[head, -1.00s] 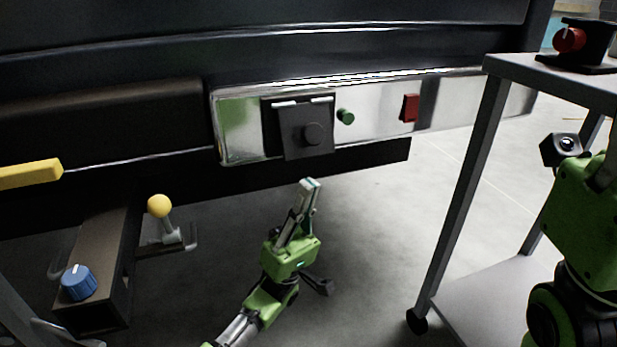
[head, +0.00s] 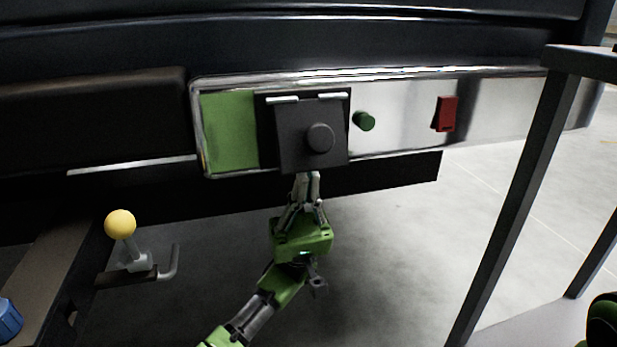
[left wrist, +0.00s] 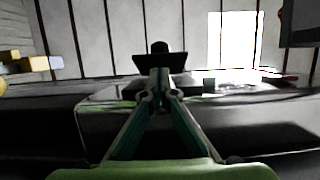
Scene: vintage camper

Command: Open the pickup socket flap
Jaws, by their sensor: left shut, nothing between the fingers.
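The socket flap (head: 305,137) is a dark square plate with a round black knob (head: 320,138), hanging below two light hinge bars on a shiny panel. In the head view it hangs down over the socket, which is hidden. My left gripper (head: 309,177) is shut and empty, pointing up from below, its fingertips at the flap's lower edge. Whether they touch it or sit partly behind it I cannot tell. In the left wrist view the closed fingertips (left wrist: 160,77) point toward the flap (left wrist: 165,64), seen nearly edge-on. My right gripper is out of view.
A green knob (head: 364,121) and a red rocker switch (head: 446,114) sit right of the flap. A yellow-balled lever (head: 120,224) and a blue knob (head: 8,320) are at lower left. A grey cart (head: 515,210) stands at right. The floor below the panel is clear.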

